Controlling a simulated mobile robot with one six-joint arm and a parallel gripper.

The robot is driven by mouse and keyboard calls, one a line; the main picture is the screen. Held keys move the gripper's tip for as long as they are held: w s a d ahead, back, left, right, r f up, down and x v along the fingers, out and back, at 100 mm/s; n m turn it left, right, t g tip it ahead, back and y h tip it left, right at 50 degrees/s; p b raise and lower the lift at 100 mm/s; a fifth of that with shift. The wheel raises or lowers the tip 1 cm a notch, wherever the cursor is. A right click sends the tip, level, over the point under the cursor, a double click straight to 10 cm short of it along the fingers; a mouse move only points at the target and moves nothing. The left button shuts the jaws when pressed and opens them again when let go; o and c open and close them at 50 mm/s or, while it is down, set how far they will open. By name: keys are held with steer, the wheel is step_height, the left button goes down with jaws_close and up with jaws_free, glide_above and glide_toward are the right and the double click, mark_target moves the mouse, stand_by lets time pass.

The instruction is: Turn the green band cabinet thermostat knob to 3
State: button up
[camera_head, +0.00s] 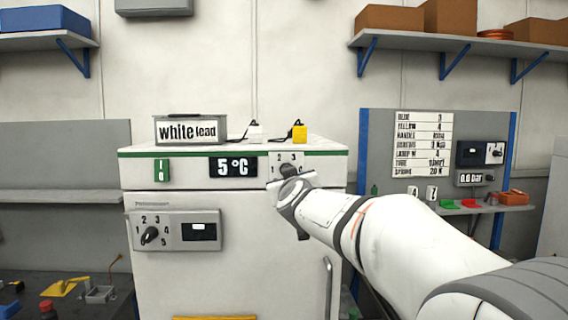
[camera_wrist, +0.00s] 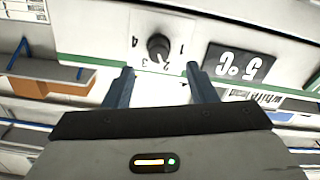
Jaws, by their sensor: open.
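The white cabinet (camera_head: 285,230) has a green band (camera_head: 190,154) along its top edge. Its thermostat knob (camera_head: 290,170) is dark and sits on a pale numbered plate at the right of the band, partly hidden by my wrist. In the wrist view the knob (camera_wrist: 158,47) appears inverted, with numbers 1 to 4 around it. Its light pointer mark seems to lie between 2 and 3, but the exact setting is hard to read. My gripper (camera_wrist: 160,74) is open and empty, its fingers spread to either side below the knob in that view, apart from it.
A 5 °C display (camera_head: 233,167) and a green switch (camera_head: 162,171) are left of the knob. A second knob (camera_head: 150,235) is on a grey panel lower left. A white lead box (camera_head: 190,129) and a yellow plug (camera_head: 299,133) stand on top. A door handle (camera_head: 328,285) is below.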

steer(key=w, duration=0.8)
steer(key=shift+r+p, duration=0.15)
steer(key=shift+p, duration=0.25)
steer(key=shift+s, duration=0.1)
steer(key=shift+c, duration=0.4)
steer(key=c, duration=0.9)
